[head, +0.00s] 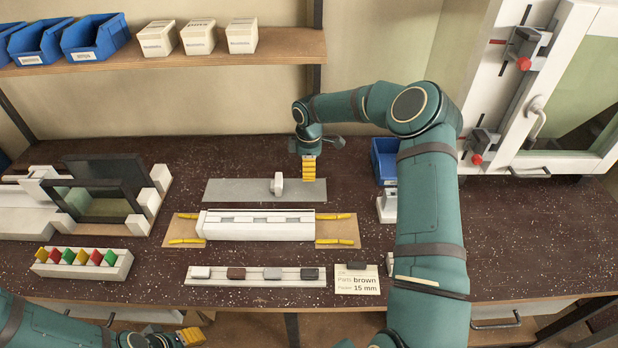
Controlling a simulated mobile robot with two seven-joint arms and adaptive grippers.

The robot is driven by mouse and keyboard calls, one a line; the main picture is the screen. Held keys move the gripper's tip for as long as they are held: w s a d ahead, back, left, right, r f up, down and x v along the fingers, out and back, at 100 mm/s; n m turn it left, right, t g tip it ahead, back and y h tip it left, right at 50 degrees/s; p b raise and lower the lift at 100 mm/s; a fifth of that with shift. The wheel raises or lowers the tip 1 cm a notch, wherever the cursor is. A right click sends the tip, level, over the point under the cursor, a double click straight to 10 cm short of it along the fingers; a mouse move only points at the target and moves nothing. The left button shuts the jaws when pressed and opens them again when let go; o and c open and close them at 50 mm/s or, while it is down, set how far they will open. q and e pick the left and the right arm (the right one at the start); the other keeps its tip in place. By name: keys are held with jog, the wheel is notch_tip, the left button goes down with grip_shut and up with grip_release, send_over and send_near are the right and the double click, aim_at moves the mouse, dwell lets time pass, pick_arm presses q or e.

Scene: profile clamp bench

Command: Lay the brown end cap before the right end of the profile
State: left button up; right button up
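The brown end cap (236,273) sits in a white rack (255,281), between a white cap (200,272) and a grey cap (273,273). The white profile (258,230) lies on a wooden board (338,218) behind the rack, with yellow strips at both ends. No cap shows before its right end. My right gripper (309,169) is over the right part of a grey plate (235,189), behind the profile; its finger gap is not clear. My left gripper (190,337) is low at the front edge, partly hidden, its opening unclear.
A small white block (278,184) stands on the grey plate beside my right gripper. A rack of coloured pieces (82,264) is left; a blue bin (384,160) stands behind right.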

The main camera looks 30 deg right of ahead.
notch_tip(320, 180, up, 2)
jog(key=shift+s, duration=0.1)
jog(key=s+f, duration=0.1)
jog(key=s, duration=0.4)
jog(key=s+a, duration=0.1)
jog(key=s, duration=0.5)
jog(key=s+a+f, duration=0.1)
jog(key=s, duration=0.4)
jog(key=shift+s+f+p, duration=0.25)
jog(key=shift+f+p, duration=0.05)
jog(key=shift+p, duration=0.1)
jog(key=shift+s+f, duration=0.1)
jog(key=b, duration=0.4)
send_over(334, 230)
notch_tip(334, 230, down, 4)
jog(key=shift+f, duration=0.1)
jog(key=shift+f+b, duration=0.65)
jog(key=shift+f, duration=0.4)
jog(key=shift+f, duration=0.2)
jog(key=o, duration=1)
